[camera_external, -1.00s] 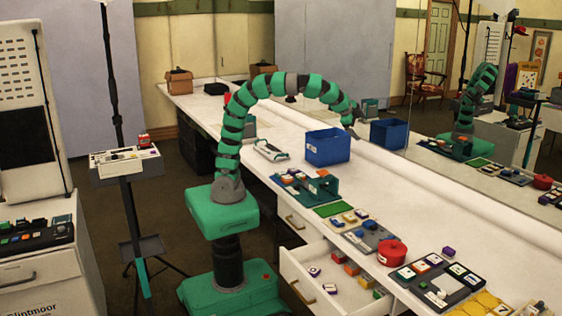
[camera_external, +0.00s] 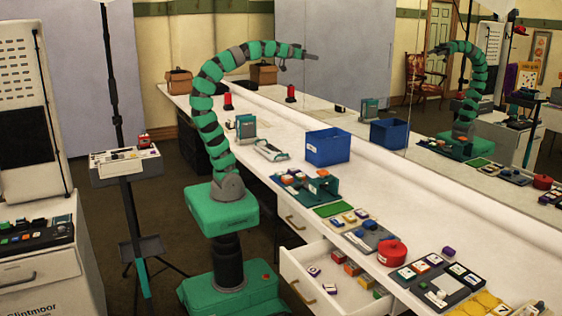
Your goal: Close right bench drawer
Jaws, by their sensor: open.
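The right bench drawer (camera_external: 300,272) is pulled out from the front of the white bench, with several small coloured blocks inside. It has a brass-coloured handle (camera_external: 302,293) on its front. My gripper (camera_external: 312,56) is high above the far part of the bench, well apart from the drawer, and holds nothing that I can see. Its fingers are small in this view, but it is open. My arm arches up from its green base to the left of the drawer.
A blue bin (camera_external: 327,147) stands on the bench. Nearer are a green mat (camera_external: 332,210), a red round container (camera_external: 391,253) and a dark tray (camera_external: 437,281). Another drawer with a handle (camera_external: 295,222) sits closed beside the open one. A tripod stand (camera_external: 127,165) is at left.

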